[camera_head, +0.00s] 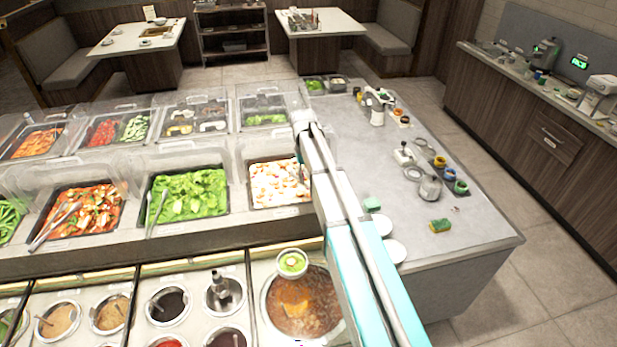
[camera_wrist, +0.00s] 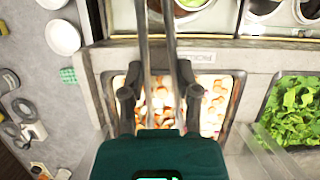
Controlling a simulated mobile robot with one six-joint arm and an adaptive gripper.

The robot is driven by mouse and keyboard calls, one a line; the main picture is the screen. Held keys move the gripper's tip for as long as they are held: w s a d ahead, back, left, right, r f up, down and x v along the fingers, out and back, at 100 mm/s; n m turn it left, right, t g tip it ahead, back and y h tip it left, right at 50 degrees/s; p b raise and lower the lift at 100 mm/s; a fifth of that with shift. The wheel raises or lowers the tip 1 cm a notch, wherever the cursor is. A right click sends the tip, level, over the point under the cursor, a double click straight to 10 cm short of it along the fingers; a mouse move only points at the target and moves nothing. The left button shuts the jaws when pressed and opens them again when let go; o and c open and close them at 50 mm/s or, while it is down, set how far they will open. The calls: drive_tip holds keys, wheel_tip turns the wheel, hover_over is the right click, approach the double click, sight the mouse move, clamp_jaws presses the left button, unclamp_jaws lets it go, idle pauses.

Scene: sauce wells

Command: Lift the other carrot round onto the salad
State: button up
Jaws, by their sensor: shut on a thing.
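My gripper (camera_wrist: 158,60) points away from the wrist camera. A small white bowl with green salad (camera_head: 292,262) stands at the back rim of the round soup pot (camera_head: 312,322). The salad bowl also shows at the top edge of the wrist view (camera_wrist: 190,4), beyond the fingers and to their right. I cannot make out a separate carrot round in either view.
A tray of pale cubes (camera_head: 272,190) lies below my gripper, beside a tray of green leaves (camera_head: 190,192). Clear guards stand over the trays. Sauce wells (camera_head: 168,306) are left of the soup pot. The grey counter (camera_head: 350,150) holds plates, a sponge (camera_head: 440,226) and small jars.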

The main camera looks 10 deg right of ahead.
drive_tip(key=shift+d+f, duration=0.1)
drive_tip(key=shift+f, duration=0.05)
wheel_tip(320, 180, down, 6)
drive_tip(key=b, duration=0.6)
idle(0.4)
drive_tip(key=shift+s+d+f+b, duration=0.1)
drive_tip(key=shift+f+b, duration=0.15)
drive_tip(key=shift+b, duration=0.15)
drive_tip(key=shift+f+b, duration=0.45)
idle(0.4)
drive_tip(key=shift+f+b, duration=0.3)
drive_tip(key=shift+b, duration=0.05)
drive_tip(key=shift+f+b, duration=0.3)
idle(0.3)
drive_tip(key=shift+f+b, duration=0.35)
drive_tip(key=shift+f, duration=0.05)
